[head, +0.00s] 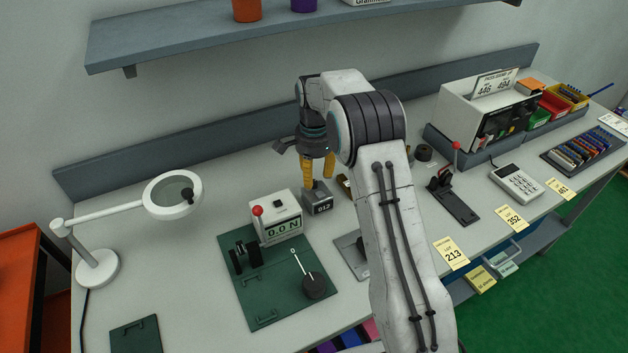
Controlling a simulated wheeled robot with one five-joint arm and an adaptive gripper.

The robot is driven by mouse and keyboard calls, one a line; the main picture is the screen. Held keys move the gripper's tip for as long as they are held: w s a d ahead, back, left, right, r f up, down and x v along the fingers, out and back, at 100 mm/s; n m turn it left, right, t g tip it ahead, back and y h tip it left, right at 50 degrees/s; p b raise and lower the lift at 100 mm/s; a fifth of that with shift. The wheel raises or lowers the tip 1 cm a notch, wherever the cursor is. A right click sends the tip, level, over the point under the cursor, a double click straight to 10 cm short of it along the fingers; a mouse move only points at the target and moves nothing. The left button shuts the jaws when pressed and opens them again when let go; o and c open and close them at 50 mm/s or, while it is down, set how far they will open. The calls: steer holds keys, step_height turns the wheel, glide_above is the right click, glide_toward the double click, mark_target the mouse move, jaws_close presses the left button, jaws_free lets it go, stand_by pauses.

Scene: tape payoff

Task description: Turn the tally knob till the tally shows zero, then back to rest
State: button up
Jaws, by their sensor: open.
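The tally (318,203) is a small grey box on the bench, right of the white force gauge. Its dark window seems to read 012, in small digits. I cannot make out its knob; the fingers or my arm may hide it. My gripper (318,178) points down with its yellow fingers apart, just above and behind the tally's top. Nothing shows between the fingers. I cannot tell whether a fingertip touches the tally.
A magnifier lamp (172,196) stands left. A red-balled lever stand (455,200) and calculator (516,184) are right. My arm hides part of the bench.

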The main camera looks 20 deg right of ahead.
mark_target(314, 184)
steer(key=shift+f, duration=1.4)
steer(key=shift+c, duration=0.4)
jaws_close()
